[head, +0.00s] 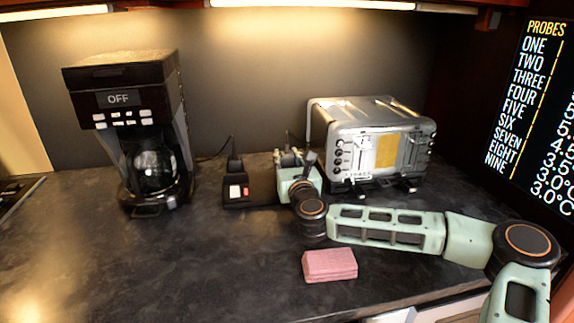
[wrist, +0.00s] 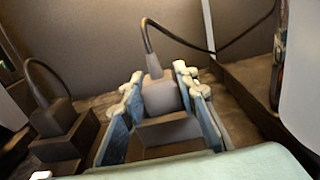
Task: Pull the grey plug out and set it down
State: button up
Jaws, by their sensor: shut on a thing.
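The grey plug (wrist: 160,94) is between the two fingers of my gripper (wrist: 162,98) in the wrist view, with its dark cord rising from the top. A dark block (wrist: 166,131) shows just below it between the fingers; I cannot tell whether the plug is seated in a socket. In the head view my gripper (head: 289,160) is at the right end of the dark power strip (head: 262,190), left of the toaster, and mostly hides the plug. A black plug (wrist: 57,117) stands upright on the strip to the left, also in the head view (head: 234,165).
A coffee maker (head: 125,85) showing OFF stands at the left. A silver toaster (head: 362,145) stands close right of my gripper. A pink sponge (head: 329,265) lies near the front edge. The counter (head: 190,255) is clear at front left. A screen (head: 540,110) is at the right.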

aim_at(287, 147)
jog(key=c, duration=0.3)
jog(key=shift+r, duration=0.1)
jog(key=shift+r, duration=0.3)
notch_tip(287, 147, up, 2)
jog(key=shift+r+p, duration=0.1)
jog(key=shift+p, duration=0.25)
jog(key=s+d+r+p, duration=0.2)
jog(key=s+d+r, duration=0.1)
jog(key=s+r, duration=0.6)
jog(key=v, duration=0.3)
jog(key=shift+s+r, duration=0.3)
jog(key=shift+r, duration=0.05)
jog(key=shift+s+r, duration=0.15)
jog(key=shift+s, duration=0.3)
jog(key=shift+c, duration=0.2)
jog(key=shift+s+p, duration=0.15)
jog(key=shift+p, duration=0.2)
